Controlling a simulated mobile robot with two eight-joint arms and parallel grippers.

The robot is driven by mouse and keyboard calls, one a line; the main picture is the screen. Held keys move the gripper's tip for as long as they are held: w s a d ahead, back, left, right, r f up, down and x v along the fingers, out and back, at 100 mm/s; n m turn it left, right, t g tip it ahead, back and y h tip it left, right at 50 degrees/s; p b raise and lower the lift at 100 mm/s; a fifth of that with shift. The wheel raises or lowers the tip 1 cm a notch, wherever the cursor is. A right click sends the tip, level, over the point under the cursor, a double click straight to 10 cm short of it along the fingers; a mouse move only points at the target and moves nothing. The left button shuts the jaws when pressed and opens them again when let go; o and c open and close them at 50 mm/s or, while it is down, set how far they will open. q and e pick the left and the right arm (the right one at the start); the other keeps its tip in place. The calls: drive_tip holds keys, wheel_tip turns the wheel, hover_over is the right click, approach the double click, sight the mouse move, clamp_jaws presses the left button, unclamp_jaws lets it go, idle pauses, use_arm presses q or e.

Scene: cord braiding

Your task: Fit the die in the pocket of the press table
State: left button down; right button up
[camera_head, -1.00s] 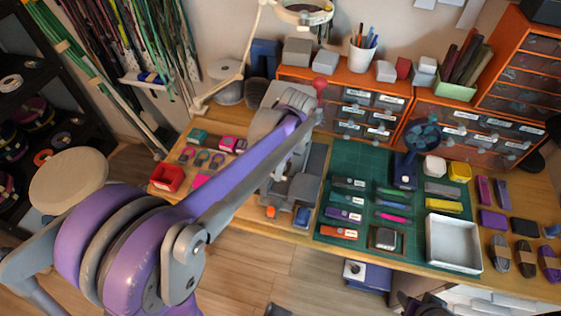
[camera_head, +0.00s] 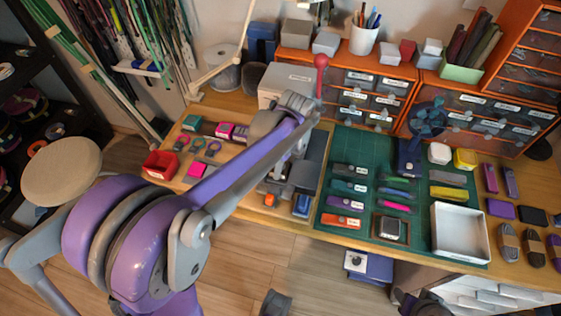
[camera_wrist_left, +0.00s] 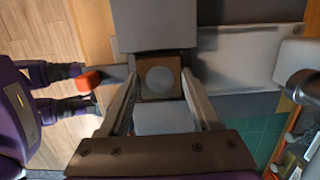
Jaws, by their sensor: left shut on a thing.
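My left gripper (camera_wrist_left: 158,82) is shut on the die (camera_wrist_left: 160,78), a brown square block with a round grey face, in the left wrist view. The press (camera_head: 284,82), a grey machine with a red-knobbed lever, stands at the table's back edge, left of the green mat. My left arm reaches across its front, and the gripper is hidden there in the head view. A grey press part (camera_wrist_left: 155,28) lies just beyond the die. I cannot make out the pocket or whether the die touches the press table.
The green mat (camera_head: 345,152) right of the press holds tools, a brown-framed grey block (camera_head: 391,229) and a white tray (camera_head: 460,233). A red bin (camera_head: 160,164) stands left. An orange part (camera_wrist_left: 88,80) sits close left of the gripper. Orange drawers (camera_head: 370,90) stand behind.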

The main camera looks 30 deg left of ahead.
idle(0.3)
use_arm(q)
unclamp_jaws()
idle(0.4)
drive_tip(key=shift+w+d+r+p, duration=0.1)
drive_tip(key=shift+d+r+p, duration=0.15)
drive_tip(key=shift+r+p, duration=1.1)
drive_tip(key=shift+d+r+p, duration=0.2)
drive_tip(key=shift+r+p, duration=0.65)
drive_tip(key=shift+r, duration=0.85)
drive_tip(key=s+d+r+n+t+h+p, duration=0.1)
drive_tip(key=s+d+r+n+t+p, duration=0.1)
drive_tip(key=s+n, duration=0.5)
drive_tip(key=s+d+r+n+t+p, duration=0.1)
drive_tip(key=s+d+n+t+p, duration=0.1)
drive_tip(key=s+n, duration=0.6)
drive_tip(key=shift+s+d+r+t+h+p, duration=0.3)
drive_tip(key=shift+s+d+r+t+h, duration=0.1)
drive_tip(key=shift+d+t, duration=0.5)
